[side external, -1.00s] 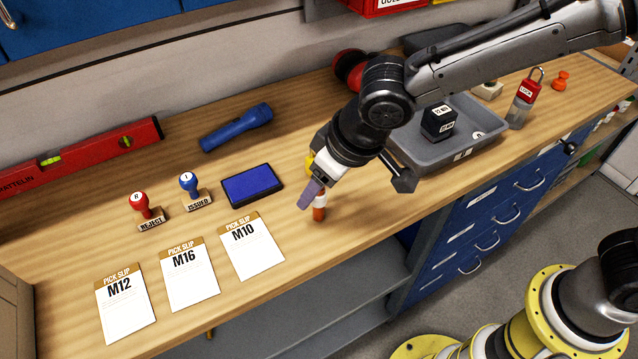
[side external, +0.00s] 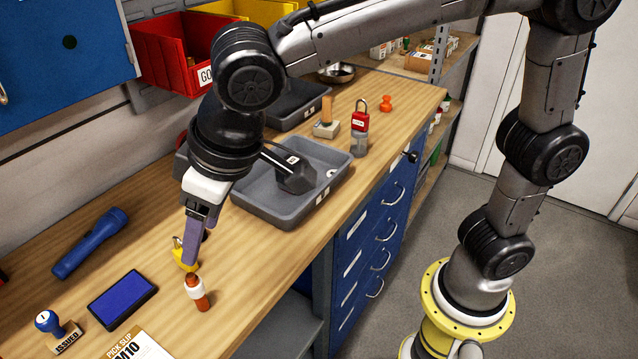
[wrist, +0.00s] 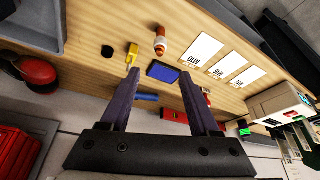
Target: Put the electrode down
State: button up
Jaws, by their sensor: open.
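In the wrist view the cylinder (wrist: 160,42) shows beyond the fingertips, clear of both. My gripper (side external: 193,256) is open, with its purple fingers pointing down just above and behind the cylinder in the side view. The wrist view shows the two fingers (wrist: 160,75) wide apart with nothing between them.
A yellow item (side external: 182,258) is close by the fingers, partly hidden. A grey tray (side external: 262,212) holding dark items is farther right. A blue flashlight (side external: 90,243), stamp (side external: 55,330) and pick slip (side external: 140,348) lie left. The bench's front edge is near the cylinder.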

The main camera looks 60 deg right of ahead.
jog(key=s+d+r+m, duration=0.1)
jog(key=s+d, duration=0.1)
jog(key=d, duration=0.7)
jog(key=s+d+r+m, duration=0.1)
jog(key=s+d+m, duration=0.15)
jog(key=d, duration=0.75)
jog(key=s+d+f+m+t+h, duration=0.1)
jog(key=s+d+f, duration=0.3)
jog(key=s+d, duration=0.4)
jog(key=s, duration=0.2)
jog(key=shift+s+d+f+h, duration=0.3)
jog(key=shift+d+h, duration=0.05)
jog(key=shift+h, duration=0.05)
